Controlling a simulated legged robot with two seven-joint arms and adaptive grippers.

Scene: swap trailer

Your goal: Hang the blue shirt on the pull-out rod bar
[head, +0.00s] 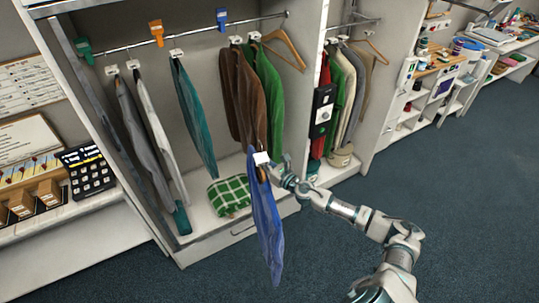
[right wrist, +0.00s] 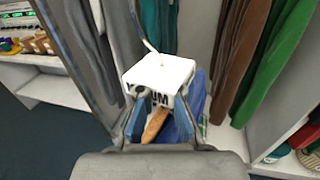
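The blue shirt (head: 267,230) hangs down from a wooden hanger (right wrist: 155,125) with a white block and hook (right wrist: 160,74) on top. My right gripper (head: 267,166) is shut on the hanger at the white block and holds the shirt in front of the wardrobe opening, off the floor. A long rod (head: 190,33) spans the wardrobe, and a shorter rod (head: 352,23) sits in the right compartment. I cannot tell which is the pull-out one. My left gripper is not in view.
Grey, white, teal, brown and green garments (head: 195,120) hang on the long rod, with gaps between some. Colored clips (head: 157,33) stand along it. A green checked cloth (head: 229,196) lies on the wardrobe floor. Open floor lies in front.

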